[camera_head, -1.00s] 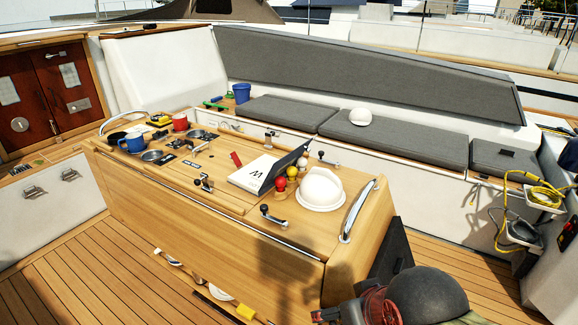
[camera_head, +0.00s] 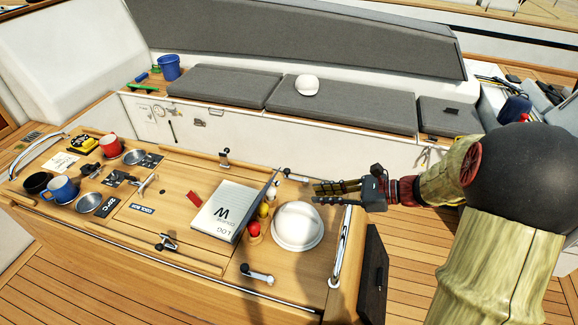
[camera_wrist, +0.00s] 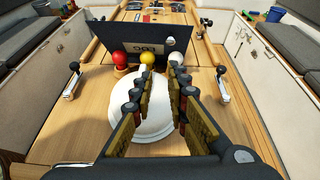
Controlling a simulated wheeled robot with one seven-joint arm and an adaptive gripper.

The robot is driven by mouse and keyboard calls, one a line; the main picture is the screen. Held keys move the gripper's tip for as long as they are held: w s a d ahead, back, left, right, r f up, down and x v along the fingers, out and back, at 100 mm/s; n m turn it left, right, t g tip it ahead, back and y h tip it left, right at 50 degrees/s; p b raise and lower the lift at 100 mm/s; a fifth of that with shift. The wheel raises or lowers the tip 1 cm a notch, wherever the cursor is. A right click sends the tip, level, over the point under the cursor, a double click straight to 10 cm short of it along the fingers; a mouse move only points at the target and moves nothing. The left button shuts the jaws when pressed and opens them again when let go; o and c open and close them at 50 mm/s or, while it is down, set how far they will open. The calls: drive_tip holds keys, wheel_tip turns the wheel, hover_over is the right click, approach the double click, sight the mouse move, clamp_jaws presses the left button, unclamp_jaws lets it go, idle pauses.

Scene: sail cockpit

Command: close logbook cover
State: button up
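The logbook (camera_head: 224,208) lies open on the wooden cockpit table, its white page marked LOG and W facing up. Its dark cover (camera_head: 262,200) stands raised along the right side of the page. In the wrist view the cover (camera_wrist: 148,40) shows as a dark upright panel with a label, beyond the red, yellow and white knobs. My gripper (camera_head: 322,193) is above the table's right end, right of the cover and apart from it. In the wrist view my gripper (camera_wrist: 153,88) is open and empty, its fingers apart over the white dome.
The white dome (camera_head: 297,226) and the red knob (camera_head: 253,229) stand between my gripper and the cover. A winch handle (camera_head: 257,274) and a metal rail (camera_head: 341,245) are near the table's right end. Mugs (camera_head: 62,189) and bowls are at the left.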

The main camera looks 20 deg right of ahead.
sight(292, 201)
drive_tip(key=shift+w+d+m, duration=0.25)
drive_tip(key=shift+w+m, duration=0.05)
drive_tip(key=shift+w, duration=0.3)
drive_tip(key=shift+c, duration=0.6)
drive_tip(key=shift+w+t, duration=0.15)
drive_tip(key=shift+t, duration=0.15)
drive_tip(key=shift+c, duration=0.6)
drive_tip(key=b+x, duration=0.2)
drive_tip(key=x, duration=0.7)
drive_tip(key=shift+a+f, duration=0.1)
drive_tip(key=shift+a, duration=0.15)
clamp_jaws()
drive_tip(key=shift+r, duration=0.2)
drive_tip(key=shift+w+r+p, duration=0.1)
drive_tip(key=shift+r+p, duration=0.1)
drive_tip(key=shift+p, duration=0.35)
drive_tip(key=shift+a, duration=0.25)
drive_tip(key=shift+w+d+h+p, duration=0.1)
drive_tip(key=shift+h+p, duration=0.2)
drive_tip(key=shift+p, duration=0.1)
